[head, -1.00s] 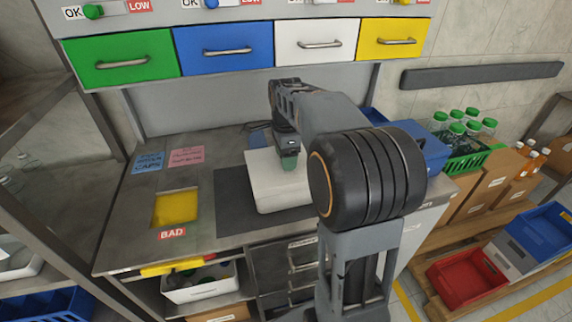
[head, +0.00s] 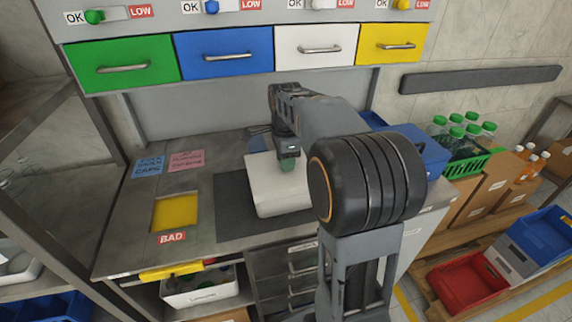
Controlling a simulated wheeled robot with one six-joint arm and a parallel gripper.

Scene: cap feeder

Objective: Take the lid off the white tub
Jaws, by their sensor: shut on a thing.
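The white tub (head: 265,192) stands on the dark mat on the workbench, with its white lid (head: 268,172) on top as far as I can see. My gripper (head: 287,165) is over the lid's right part, pointing down, with greenish fingertips at the lid. It is shut on the lid, probably at its handle, which the fingers hide. My arm covers the tub's right side and back. I cannot tell whether there is a gap between lid and tub.
A dark mat (head: 232,212) lies under the tub. A yellow panel (head: 176,211) with a BAD label is at left. Green, blue, white and yellow drawers hang above the back. A blue bin (head: 424,152) stands right of my arm.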

